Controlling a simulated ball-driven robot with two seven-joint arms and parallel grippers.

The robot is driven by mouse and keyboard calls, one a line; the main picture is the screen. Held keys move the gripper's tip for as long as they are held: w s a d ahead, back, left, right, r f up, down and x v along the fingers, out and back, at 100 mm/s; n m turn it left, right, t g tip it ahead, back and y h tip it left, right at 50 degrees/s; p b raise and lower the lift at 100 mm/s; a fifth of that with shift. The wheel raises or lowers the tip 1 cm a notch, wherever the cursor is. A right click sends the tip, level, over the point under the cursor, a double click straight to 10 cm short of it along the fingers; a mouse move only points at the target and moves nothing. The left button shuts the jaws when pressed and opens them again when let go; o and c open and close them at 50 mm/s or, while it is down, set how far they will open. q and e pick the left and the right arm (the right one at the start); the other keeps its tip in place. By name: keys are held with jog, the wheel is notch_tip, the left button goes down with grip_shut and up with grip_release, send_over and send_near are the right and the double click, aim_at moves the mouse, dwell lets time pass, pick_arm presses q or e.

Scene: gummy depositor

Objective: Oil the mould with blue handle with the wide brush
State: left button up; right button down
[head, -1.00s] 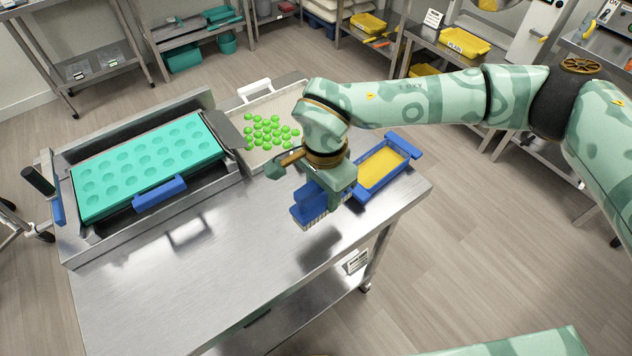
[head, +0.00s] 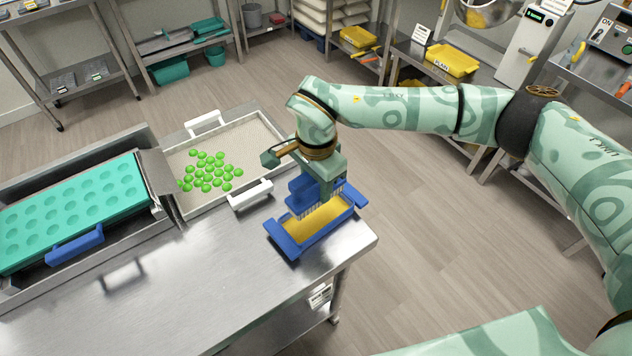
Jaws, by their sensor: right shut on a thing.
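The teal mould (head: 75,208) with its blue handle (head: 74,245) lies in a metal frame at the left of the table; its round cavities look empty. My right gripper (head: 318,182) is shut on the wide blue brush (head: 303,193), bristles pointing down. The brush is over the blue tray (head: 284,242) of yellow oil (head: 318,221), with its bristles at or just above the oil; I cannot tell if they touch. My left gripper is not in view.
A white-handled tray (head: 262,140) with several green gummies (head: 208,170) sits between the mould and the oil tray. The steel table (head: 190,290) is clear in front. Shelves with a yellow tray (head: 452,60) stand behind.

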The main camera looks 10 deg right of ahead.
jog(key=shift+d+r, duration=0.1)
notch_tip(320, 180, down, 7)
jog(key=b, duration=0.4)
jog(key=shift+f, duration=0.65)
jog(key=shift+f+b, duration=0.2)
jog(key=shift+b, duration=0.1)
jog(key=shift+r, duration=0.1)
dwell(0.9)
jog(key=shift+r+p, duration=1.95)
jog(key=shift+r, duration=0.75)
notch_tip(320, 180, up, 4)
jog(key=p, duration=0.3)
jog(key=shift+r, duration=0.1)
